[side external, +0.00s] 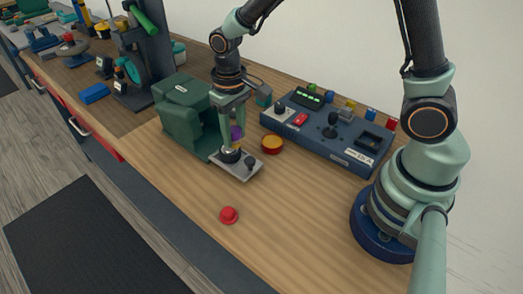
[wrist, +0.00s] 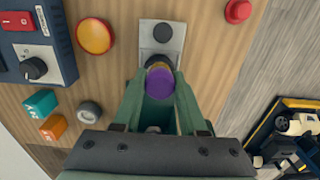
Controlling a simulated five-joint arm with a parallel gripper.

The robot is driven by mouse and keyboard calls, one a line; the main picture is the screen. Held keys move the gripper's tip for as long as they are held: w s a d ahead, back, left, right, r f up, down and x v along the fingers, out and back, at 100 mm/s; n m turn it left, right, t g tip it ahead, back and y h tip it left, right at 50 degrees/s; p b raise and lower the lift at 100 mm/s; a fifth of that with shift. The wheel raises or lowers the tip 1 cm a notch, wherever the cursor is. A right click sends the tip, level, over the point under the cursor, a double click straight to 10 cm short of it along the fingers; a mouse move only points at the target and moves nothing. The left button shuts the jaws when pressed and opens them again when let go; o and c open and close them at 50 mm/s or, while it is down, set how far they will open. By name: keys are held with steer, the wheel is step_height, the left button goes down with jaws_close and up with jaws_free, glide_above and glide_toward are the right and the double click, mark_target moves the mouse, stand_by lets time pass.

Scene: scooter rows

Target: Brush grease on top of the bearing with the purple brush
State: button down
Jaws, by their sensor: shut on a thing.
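My gripper (side external: 235,122) points down and is shut on the purple brush (side external: 237,132). In the wrist view the brush's round purple end (wrist: 159,84) sits between my fingertips (wrist: 160,92). The brush is over a grey metal plate (side external: 238,172), which also shows in the wrist view (wrist: 147,28). Directly below the brush is a dark round part (side external: 229,156) on the plate, probably the bearing. The brush and fingers hide most of it, and I cannot tell whether the bristles touch it. A black knob (side external: 250,161) stands on the plate beside it.
A green machine (side external: 183,110) is close on the left. A blue control box (side external: 330,125) stands behind. A red button-like piece (side external: 229,215) lies in front; the bench's front right is mostly clear.

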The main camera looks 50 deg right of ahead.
mark_target(234, 129)
steer(key=shift+f, duration=0.5)
steer(key=shift+w+f, duration=0.4)
steer(key=shift+f, duration=0.2)
steer(key=shift+w, duration=1.5)
steer(key=shift+s, duration=1.95)
steer(key=shift+r, duration=3.95)
steer(key=shift+f, duration=0.1)
